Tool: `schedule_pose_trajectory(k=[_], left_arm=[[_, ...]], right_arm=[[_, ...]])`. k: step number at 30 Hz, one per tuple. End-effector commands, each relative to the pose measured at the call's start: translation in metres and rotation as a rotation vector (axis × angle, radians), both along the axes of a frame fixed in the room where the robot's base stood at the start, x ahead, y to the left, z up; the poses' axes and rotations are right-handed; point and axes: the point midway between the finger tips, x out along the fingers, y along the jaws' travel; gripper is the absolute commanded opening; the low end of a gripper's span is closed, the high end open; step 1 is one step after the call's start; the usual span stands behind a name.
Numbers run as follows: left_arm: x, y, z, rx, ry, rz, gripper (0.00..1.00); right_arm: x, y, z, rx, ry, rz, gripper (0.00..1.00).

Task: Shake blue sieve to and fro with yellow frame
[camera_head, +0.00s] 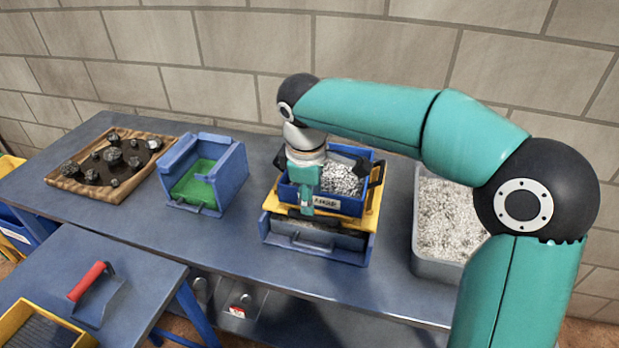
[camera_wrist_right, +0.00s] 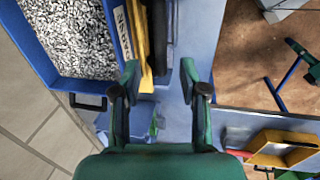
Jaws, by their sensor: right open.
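The blue sieve (camera_head: 352,207) holds grey-white gravel and has dark handles at its sides and a white label on its front. It sits in the yellow frame (camera_head: 368,219) on the bench. In the right wrist view the sieve (camera_wrist_right: 38,48) is at upper left, with the yellow frame (camera_wrist_right: 142,45) along its edge. My right gripper (camera_head: 306,204) is at the front left of the sieve, hiding part of it. In the wrist view the fingers (camera_wrist_right: 160,74) are apart with nothing between them; one tip is close to the frame's edge. Whether it touches is unclear. My left gripper is not in view.
Below the frame is a blue-grey drawer box (camera_head: 318,247). Left of it stand a blue box with a green floor (camera_head: 232,165) and a wooden tray of dark rocks (camera_head: 68,180). A grey bin of gravel (camera_head: 425,262) is at the right. A red-handled scoop (camera_head: 95,285) lies on the front table.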

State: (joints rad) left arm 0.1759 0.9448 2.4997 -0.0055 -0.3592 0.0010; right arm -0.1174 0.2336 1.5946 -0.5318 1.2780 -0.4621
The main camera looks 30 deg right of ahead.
Motion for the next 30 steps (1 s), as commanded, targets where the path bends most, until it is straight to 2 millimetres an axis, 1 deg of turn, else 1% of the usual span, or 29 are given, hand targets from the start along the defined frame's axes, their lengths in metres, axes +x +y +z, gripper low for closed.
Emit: schedule_pose_trajectory(k=[1,3,6,9,15,30], left_arm=[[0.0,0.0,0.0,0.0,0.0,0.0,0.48],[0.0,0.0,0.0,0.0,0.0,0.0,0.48],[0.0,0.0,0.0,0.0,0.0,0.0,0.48],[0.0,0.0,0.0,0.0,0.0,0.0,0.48],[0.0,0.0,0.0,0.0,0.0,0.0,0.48],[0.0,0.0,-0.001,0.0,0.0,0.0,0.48]], right_arm=[[0.0,0.002,0.011,0.0,-0.005,0.001,0.43],[-0.002,0.004,0.024,0.001,-0.004,0.001,0.43],[-0.004,0.006,0.038,0.0,-0.002,0.001,0.43],[-0.005,0.008,0.047,0.001,-0.001,0.001,0.43],[-0.007,0.008,0.054,0.0,0.002,0.001,0.43],[-0.007,0.008,0.053,0.001,0.001,0.001,0.43]])
